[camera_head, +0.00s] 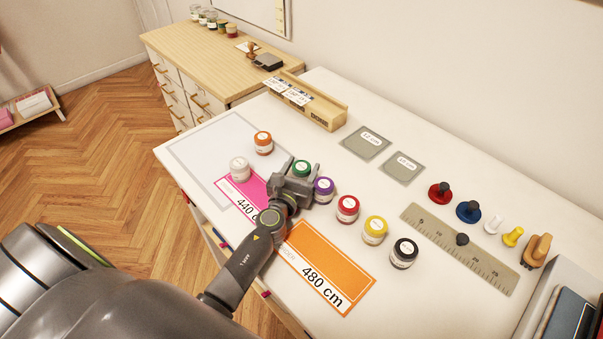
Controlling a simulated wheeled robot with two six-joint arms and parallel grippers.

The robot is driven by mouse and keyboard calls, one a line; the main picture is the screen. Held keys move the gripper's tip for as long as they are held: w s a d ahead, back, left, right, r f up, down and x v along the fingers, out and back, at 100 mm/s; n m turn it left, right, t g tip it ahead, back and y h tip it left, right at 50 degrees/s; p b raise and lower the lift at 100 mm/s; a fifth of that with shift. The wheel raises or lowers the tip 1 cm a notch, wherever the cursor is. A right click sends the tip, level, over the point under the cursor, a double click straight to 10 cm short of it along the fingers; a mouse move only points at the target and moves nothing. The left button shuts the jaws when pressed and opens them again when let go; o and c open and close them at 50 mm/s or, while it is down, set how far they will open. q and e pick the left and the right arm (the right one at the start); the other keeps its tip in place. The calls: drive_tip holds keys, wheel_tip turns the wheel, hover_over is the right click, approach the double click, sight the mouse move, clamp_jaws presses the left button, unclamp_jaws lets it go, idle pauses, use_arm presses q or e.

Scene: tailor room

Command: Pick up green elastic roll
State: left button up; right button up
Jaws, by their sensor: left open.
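The green elastic roll (302,168) stands upright on the white table, among a row of rolls with white tops. My left gripper (299,177) is open and reaches over the table right at the green roll, with its fingers around or just beside it. The gripper hides the roll's lower part, so I cannot tell whether the fingers touch it. The purple roll (323,188) stands close to the right side of the gripper. My right gripper is not in view.
White (239,168) and orange (263,143) rolls stand left of the gripper; red (347,208), yellow (375,229) and black (404,252) rolls stand right. A pink card (236,190) and an orange card (328,268) lie in front. A wooden box (318,110) stands behind.

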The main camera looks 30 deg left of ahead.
use_arm(q)
drive_tip(key=c, duration=0.7)
drive_tip(key=shift+r, duration=0.1)
drive_tip(key=shift+c, duration=0.2)
